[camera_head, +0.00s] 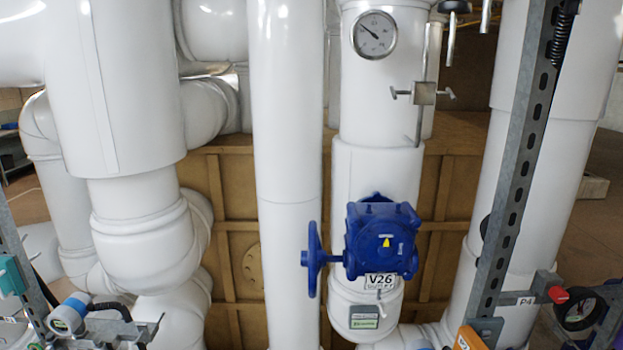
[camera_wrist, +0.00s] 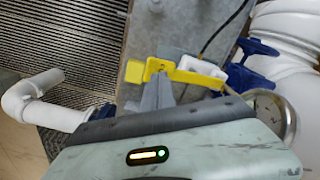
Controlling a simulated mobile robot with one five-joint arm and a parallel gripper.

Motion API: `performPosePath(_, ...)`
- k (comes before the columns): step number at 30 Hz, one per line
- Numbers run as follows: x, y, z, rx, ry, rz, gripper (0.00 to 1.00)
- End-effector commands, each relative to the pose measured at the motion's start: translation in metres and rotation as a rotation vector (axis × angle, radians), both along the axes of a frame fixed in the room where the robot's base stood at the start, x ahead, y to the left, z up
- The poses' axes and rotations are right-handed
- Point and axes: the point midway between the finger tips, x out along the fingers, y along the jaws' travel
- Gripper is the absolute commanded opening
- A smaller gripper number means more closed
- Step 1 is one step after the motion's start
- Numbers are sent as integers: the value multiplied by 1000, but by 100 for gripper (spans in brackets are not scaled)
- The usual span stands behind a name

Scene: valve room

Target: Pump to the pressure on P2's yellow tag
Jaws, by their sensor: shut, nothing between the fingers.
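In the wrist view, my gripper (camera_wrist: 158,92) shows as grey fingers closed together with nothing between them. The fingertips are just in front of a yellow flat part (camera_wrist: 172,71) that extends right to a white piece; I cannot tell whether they touch it, or whether it is a tag or a lever. A round gauge (camera_wrist: 272,112) is partly hidden behind the gripper body at the right, its reading not legible. In the head view, a dial gauge (camera_head: 374,34) sits on a white pipe, its needle pointing to the upper left. No P2 label is readable in either view.
A blue valve (camera_head: 382,240) with a side handwheel, labelled V26, is on the middle pipe. Large white pipes crowd the head view. In the wrist view, a white pipe elbow (camera_wrist: 40,100) stands left before a grille.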

Motion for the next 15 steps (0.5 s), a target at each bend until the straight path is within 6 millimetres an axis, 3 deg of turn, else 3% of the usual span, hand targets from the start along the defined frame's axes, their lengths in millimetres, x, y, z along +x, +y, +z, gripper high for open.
performPosePath(15,1,0,-28,0,0,1,0)
